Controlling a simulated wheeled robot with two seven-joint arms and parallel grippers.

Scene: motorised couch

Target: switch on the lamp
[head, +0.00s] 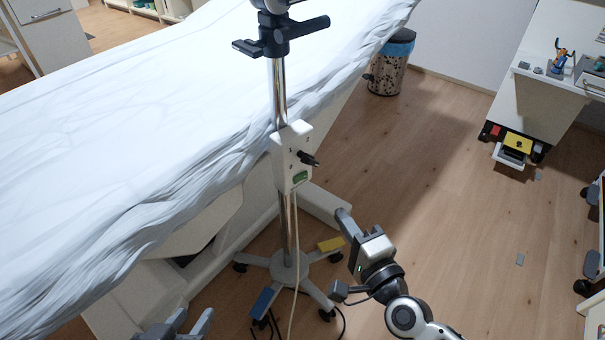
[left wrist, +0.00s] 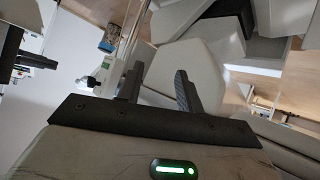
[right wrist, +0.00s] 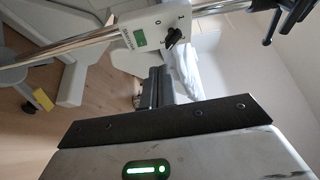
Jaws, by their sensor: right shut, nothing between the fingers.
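The lamp's pole (head: 279,95) stands upright beside the couch. A white control box (head: 291,157) on the pole has a black rotary knob (head: 309,159), printed marks around it and a green patch below. The box and the knob (right wrist: 173,38) also show in the right wrist view, past the fingers. My right gripper (head: 344,217) is shut and empty, below and to the right of the box, apart from it. My left gripper (head: 190,322) is open and empty at the bottom edge of the head view. The lamp's head is out of view.
The couch with a white sheet (head: 110,130) fills the left side. The wheeled lamp base (head: 290,268) stands on the floor, with a cable hanging beside the pole. A bin (head: 389,68) and a desk (head: 535,100) stand farther back. The floor at the right is mostly clear.

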